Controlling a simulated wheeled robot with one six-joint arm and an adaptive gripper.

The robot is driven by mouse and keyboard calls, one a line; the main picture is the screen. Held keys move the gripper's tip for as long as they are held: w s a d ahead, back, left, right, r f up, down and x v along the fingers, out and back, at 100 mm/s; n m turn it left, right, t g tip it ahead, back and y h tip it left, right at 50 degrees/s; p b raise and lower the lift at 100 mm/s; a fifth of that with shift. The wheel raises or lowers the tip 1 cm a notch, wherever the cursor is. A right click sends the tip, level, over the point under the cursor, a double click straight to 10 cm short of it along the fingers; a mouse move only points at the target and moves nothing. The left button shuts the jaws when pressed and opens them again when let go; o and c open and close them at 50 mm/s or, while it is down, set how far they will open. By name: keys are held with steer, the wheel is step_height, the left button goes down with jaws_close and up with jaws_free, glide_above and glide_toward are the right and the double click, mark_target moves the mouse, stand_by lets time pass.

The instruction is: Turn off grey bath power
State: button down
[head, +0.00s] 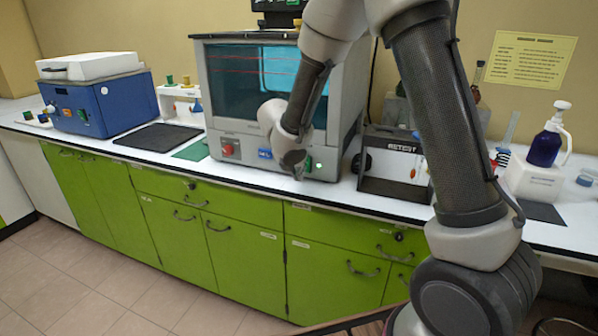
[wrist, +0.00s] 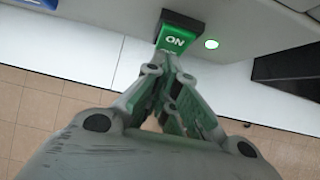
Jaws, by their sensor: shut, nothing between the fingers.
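The grey bath (head: 343,95) stands on the bench, with a dark blue-tinted window above a control panel. A green power switch (wrist: 177,39) marked ON shows in the wrist view.
A red knob (head: 228,150) and a blue display (head: 265,153) sit left of my wrist on the panel. A blue bath (head: 95,105) and a dark mat (head: 158,137) are farther left.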

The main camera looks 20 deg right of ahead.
steer(key=shift+w+d+f, duration=0.15)
steer(key=shift+w+f, duration=0.1)
steer(key=shift+r, duration=0.1)
steer(key=shift+r, duration=0.8)
